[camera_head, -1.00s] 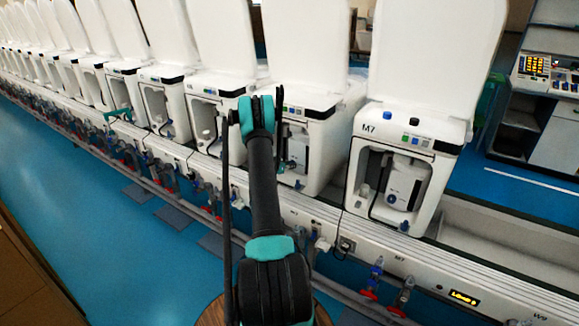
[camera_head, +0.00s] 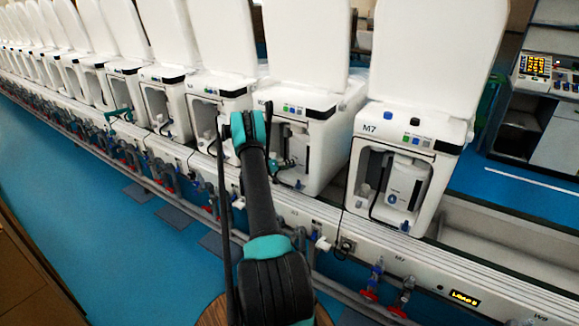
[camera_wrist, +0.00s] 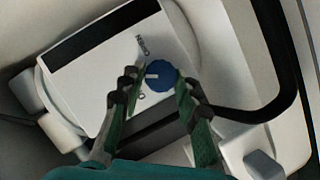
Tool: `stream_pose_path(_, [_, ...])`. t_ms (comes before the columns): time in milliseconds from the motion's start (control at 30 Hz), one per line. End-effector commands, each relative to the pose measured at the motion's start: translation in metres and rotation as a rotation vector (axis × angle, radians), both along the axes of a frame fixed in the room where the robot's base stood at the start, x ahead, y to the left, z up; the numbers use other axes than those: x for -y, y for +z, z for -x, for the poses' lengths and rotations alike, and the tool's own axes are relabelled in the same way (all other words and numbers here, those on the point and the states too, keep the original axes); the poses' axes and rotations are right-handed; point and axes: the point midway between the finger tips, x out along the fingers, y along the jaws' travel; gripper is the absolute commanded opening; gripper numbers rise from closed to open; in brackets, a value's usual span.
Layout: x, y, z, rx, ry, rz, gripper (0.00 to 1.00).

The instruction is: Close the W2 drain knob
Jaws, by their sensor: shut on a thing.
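A round blue knob (camera_wrist: 160,77) sits on a white box (camera_wrist: 85,80) with a black band in the wrist view. A short white mark on the knob points roughly left. My gripper (camera_wrist: 158,82) is shut on the knob, a green finger on each side. In the head view my gripper (camera_head: 284,163) reaches into the open front bay of the unit (camera_head: 310,103) just left of the M7 unit. The knob cannot be made out there, and my arm partly covers that unit's left side and label.
The M7 unit (camera_head: 408,140) stands to the right with its white lid raised. A black hose (camera_wrist: 270,105) loops right of the knob in the wrist view. A white rail (camera_head: 440,265) with valves runs in front. Blue floor (camera_head: 130,220) is open at left.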

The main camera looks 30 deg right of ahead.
Motion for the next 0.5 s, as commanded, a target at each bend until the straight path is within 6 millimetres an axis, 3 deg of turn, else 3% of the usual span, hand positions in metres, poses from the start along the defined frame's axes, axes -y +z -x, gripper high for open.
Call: stream_pose_path(500, [-0.0015,-0.0039,-0.0023,-0.385,0.001,0.159,0.03])
